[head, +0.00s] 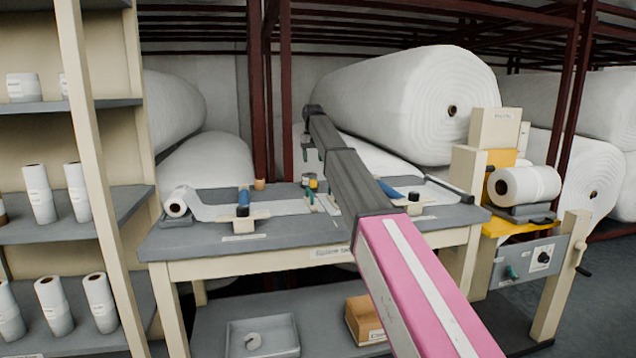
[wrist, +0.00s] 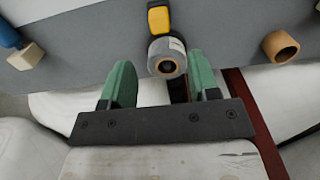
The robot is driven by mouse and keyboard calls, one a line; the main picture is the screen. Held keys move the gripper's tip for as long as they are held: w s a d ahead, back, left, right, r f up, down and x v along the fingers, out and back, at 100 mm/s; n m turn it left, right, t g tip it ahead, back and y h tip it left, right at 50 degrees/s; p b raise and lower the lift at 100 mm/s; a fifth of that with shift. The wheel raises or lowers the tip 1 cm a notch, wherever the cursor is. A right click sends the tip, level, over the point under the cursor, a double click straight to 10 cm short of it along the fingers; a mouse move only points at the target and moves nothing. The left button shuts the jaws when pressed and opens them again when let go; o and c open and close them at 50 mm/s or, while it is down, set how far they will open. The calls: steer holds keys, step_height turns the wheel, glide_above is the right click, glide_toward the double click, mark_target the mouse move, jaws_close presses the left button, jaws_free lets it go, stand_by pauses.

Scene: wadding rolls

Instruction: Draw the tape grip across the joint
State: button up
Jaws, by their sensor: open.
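The tape grip, a grey tape roll (wrist: 168,60) with a yellow handle (wrist: 158,18), stands on the grey table top in the wrist view. It also shows small near the back of the table in the head view (head: 309,181). My gripper (wrist: 163,72) is open, its green fingertips on either side of the near part of the roll; contact cannot be told. In the head view my gripper (head: 305,152) hangs above the back of the table. White wadding strips lie at left (head: 265,207) and right (head: 425,192); my arm hides part of the middle, and the joint is not clear.
The table (head: 190,240) carries a small wadding roll (head: 177,207) and blue-handled clamps (head: 242,215) at its sides. A brown cardboard ring (wrist: 281,46) stands near the tape. Large rolls (head: 400,100) and dark red posts (head: 287,90) are close behind; shelves stand left.

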mark_target(313, 180)
step_height(313, 180, down, 10)
steer(key=shift+f, duration=0.2)
stand_by(0.3)
